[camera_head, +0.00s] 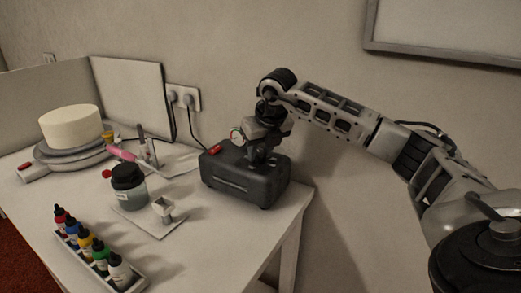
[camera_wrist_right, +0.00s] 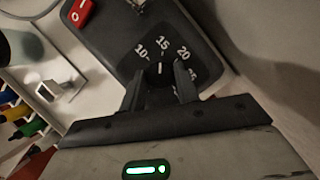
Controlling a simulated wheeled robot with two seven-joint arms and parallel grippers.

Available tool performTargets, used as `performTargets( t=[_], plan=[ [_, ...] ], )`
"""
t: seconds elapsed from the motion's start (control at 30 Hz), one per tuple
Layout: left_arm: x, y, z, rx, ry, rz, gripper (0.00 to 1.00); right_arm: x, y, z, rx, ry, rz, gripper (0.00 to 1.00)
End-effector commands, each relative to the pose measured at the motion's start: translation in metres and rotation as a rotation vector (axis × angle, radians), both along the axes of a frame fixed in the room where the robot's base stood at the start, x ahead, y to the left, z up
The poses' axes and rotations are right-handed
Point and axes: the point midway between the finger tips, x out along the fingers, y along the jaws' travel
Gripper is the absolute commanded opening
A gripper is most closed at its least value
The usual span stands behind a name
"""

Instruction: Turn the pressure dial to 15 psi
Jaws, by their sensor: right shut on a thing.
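The dark compressor box (camera_head: 235,183) stands at the table's right end, and its top fills much of the wrist view (camera_wrist_right: 112,42). Printed numbers 10, 15, 20 and a partly covered 25 ring the black pressure dial (camera_wrist_right: 160,76). A white pointer mark on the dial lies just below the 15 and points roughly at it. My right gripper (camera_head: 259,158) reaches down onto the box top. In the wrist view its two fingers (camera_wrist_right: 159,88) are shut on the dial, one on each side, and hide its lower part. My left gripper is not in view.
A red switch (camera_wrist_right: 80,12) and a round gauge (camera_head: 237,136) are on the box. The wall is close behind.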

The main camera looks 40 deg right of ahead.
Motion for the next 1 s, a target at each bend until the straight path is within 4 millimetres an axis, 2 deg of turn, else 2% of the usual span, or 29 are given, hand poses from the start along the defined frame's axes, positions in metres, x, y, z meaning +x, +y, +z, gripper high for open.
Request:
performTargets(
  t=[0.07, 0.1, 0.17, 0.43, 0.57, 0.77, 1.0],
  plan=[
    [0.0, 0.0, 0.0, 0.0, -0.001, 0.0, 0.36, 0.001, 0.0, 0.001, 0.0, -0.005, 0.0, 0.08],
    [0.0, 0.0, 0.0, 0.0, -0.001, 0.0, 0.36, 0.001, 0.0, 0.001, 0.0, -0.005, 0.0, 0.37],
    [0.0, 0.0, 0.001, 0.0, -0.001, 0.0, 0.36, 0.001, 0.0, 0.001, 0.0, -0.005, 0.0, 0.53],
    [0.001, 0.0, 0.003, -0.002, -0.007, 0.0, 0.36, 0.0, 0.0, 0.001, 0.0, -0.002, 0.001, 0.53],
    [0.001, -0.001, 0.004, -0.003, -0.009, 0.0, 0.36, -0.002, 0.0, 0.008, 0.0, -0.003, 0.001, 0.53],
    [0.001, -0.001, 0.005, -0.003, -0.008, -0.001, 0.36, -0.015, 0.004, 0.042, -0.001, -0.008, 0.002, 0.53],
    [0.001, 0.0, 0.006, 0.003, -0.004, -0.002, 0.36, -0.037, 0.009, 0.097, -0.001, -0.008, 0.0, 0.53]
  ],
)
